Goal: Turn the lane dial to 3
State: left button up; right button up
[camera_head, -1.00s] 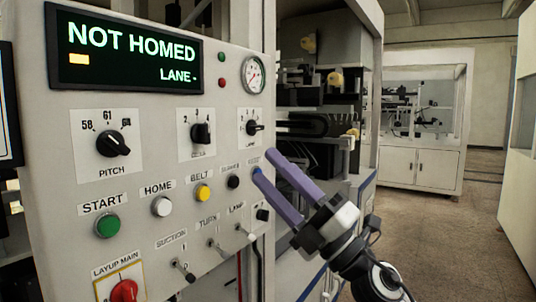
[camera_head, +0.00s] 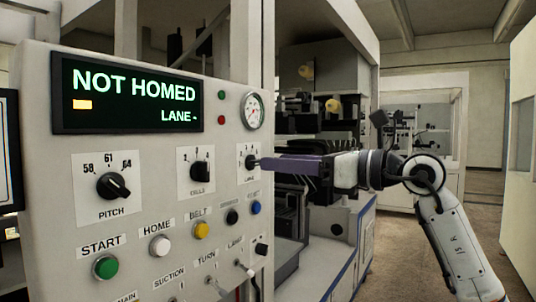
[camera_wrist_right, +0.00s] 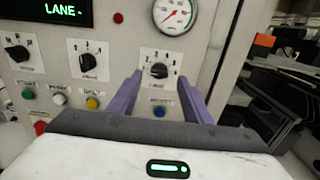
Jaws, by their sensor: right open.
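The lane dial (camera_head: 252,162) is a small black knob on a white plate, on the right part of the panel. In the right wrist view the lane dial (camera_wrist_right: 159,71) shows between my fingers, with small numbers above it. The number its pointer marks is too small to tell. My right gripper (camera_head: 268,164) is level, with its purple fingertips at the dial. In the wrist view my right gripper (camera_wrist_right: 161,82) is open, one finger on each side of the knob. I cannot tell whether they touch it. My left gripper is not in view.
The display (camera_head: 130,95) reads "NOT HOMED" and "LANE -". Small switches stick out lower down.

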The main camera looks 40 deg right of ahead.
aim_at(252, 159)
jog(key=x, duration=0.3)
jog(key=shift+w+a+p, duration=0.15)
jog(key=shift+w+p, duration=0.05)
jog(key=shift+p, duration=0.15)
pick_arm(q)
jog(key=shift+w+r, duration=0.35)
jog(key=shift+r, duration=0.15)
pick_arm(e)
jog(key=shift+w+a, duration=0.1)
jog(key=shift+w, duration=0.15)
jog(key=c, duration=1.1)
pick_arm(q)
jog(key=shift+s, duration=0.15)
pick_arm(e)
jog(key=shift+o, duration=0.2)
